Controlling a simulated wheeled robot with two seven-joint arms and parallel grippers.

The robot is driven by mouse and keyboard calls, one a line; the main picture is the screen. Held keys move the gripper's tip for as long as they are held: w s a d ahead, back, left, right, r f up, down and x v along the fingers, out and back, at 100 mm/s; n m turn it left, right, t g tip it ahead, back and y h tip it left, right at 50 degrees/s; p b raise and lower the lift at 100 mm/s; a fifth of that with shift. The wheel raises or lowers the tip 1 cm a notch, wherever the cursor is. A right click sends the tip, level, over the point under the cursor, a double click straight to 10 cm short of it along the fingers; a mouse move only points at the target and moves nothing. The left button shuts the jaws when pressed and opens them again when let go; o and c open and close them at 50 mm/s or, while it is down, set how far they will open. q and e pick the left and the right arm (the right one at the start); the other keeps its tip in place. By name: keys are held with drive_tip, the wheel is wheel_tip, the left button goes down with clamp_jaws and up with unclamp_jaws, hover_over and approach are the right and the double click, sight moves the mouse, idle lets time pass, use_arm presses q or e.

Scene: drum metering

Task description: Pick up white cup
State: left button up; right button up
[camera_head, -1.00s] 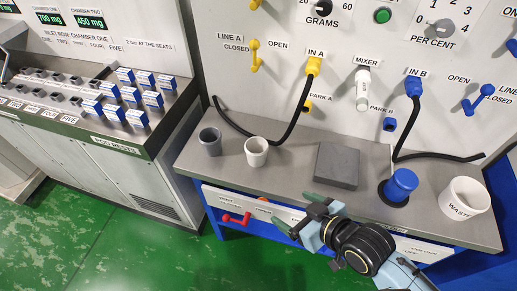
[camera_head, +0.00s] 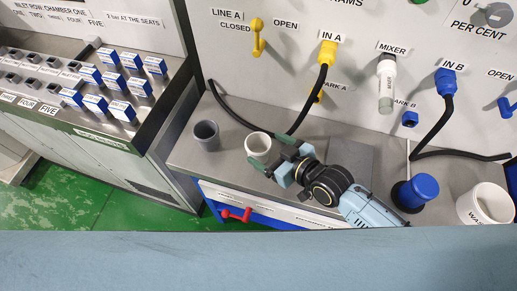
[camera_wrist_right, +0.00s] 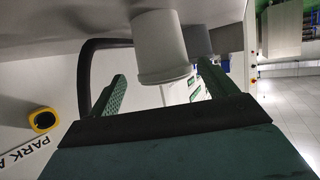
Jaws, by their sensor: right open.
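The white cup (camera_head: 258,143) stands upright on the grey bench, left of the middle in the head view. It also shows in the right wrist view (camera_wrist_right: 162,45), ahead of the fingertips and roughly in line with the gap between them. My right gripper (camera_head: 270,157) is open at the cup's near right side, and its green fingers hide part of the cup's lower body. In the right wrist view the two fingers (camera_wrist_right: 160,82) are spread wide with nothing held between them. I cannot tell whether a finger touches the cup. My left gripper is out of view.
A grey cup (camera_head: 206,135) stands just left of the white cup. A black hose (camera_head: 312,100) runs down from the IN A plug behind it. A grey block (camera_head: 349,154), a blue-capped item (camera_head: 416,190) and a waste bin (camera_head: 486,204) are to the right.

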sight(251, 140)
drive_tip(key=shift+w+a+f, duration=0.2)
drive_tip(key=shift+w+a, duration=0.7)
drive_tip(key=shift+a, duration=0.2)
drive_tip(key=shift+x, duration=1.1)
drive_tip(key=shift+w+a+f, duration=0.1)
drive_tip(key=shift+w+a, duration=0.1)
drive_tip(key=shift+a, duration=0.05)
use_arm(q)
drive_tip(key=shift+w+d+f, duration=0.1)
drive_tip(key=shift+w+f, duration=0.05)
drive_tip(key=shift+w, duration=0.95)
use_arm(e)
drive_tip(key=c, duration=1.1)
